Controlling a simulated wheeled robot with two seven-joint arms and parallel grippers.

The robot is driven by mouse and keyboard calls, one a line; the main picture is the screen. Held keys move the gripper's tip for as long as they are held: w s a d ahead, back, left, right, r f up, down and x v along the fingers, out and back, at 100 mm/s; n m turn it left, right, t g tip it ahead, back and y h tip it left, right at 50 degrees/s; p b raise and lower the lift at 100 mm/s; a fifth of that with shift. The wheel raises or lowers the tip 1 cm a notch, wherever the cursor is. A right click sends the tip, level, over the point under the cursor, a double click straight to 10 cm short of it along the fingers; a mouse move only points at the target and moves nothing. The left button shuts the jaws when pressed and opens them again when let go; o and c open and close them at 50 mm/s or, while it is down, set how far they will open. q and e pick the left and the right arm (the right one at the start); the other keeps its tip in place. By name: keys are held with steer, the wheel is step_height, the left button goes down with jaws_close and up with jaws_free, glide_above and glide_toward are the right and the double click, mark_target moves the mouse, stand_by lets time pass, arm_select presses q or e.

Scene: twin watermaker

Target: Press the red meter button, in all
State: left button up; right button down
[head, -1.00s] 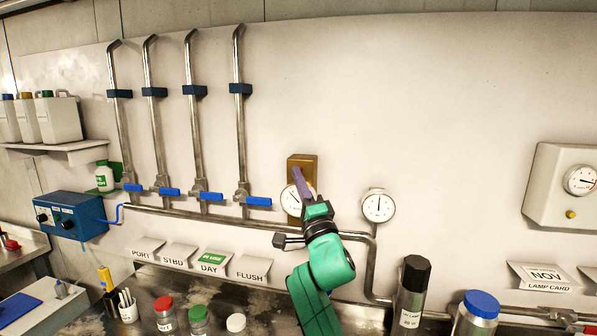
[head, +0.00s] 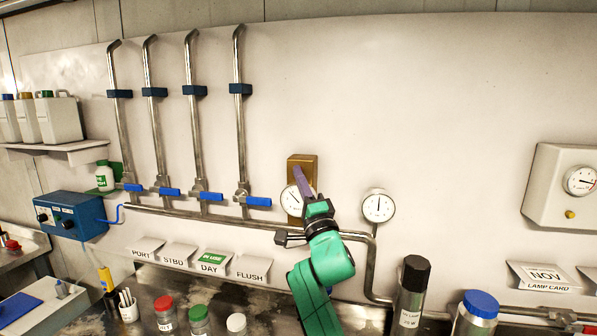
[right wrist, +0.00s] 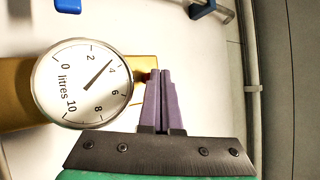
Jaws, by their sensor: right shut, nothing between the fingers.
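The brass meter (head: 302,158) is on the back wall, with a round white dial (head: 291,201) on its front. In the right wrist view the dial (right wrist: 84,84) reads litres, and its needle points close to 4. My right gripper (head: 298,171) is shut and empty, its purple fingers in front of the meter. In the right wrist view its fingertips (right wrist: 160,73) are beside the dial, over the brass. A small dark red spot, seemingly the red button (right wrist: 143,77), shows just left of the fingertips. I cannot tell whether they touch it. My left gripper is not in view.
A second gauge (head: 378,205) is right of the meter, above a steel pipe. Several blue-handled valves (head: 258,201) are to the left. Jars and a black-capped bottle (head: 411,290) stand on the counter below. The wall above the meter is clear.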

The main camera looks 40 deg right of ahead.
steer(key=shift+w+d, duration=0.2)
steer(key=shift+d, duration=0.1)
stand_by(0.4)
steer(key=shift+a, duration=0.1)
steer(key=shift+s+a, duration=0.5)
steer(key=shift+a, duration=0.1)
steer(key=s+a, duration=0.1)
steer(key=a, duration=0.1)
steer(key=s+a, duration=0.1)
steer(key=a, duration=0.1)
steer(key=shift+s, duration=0.4)
stand_by(0.8)
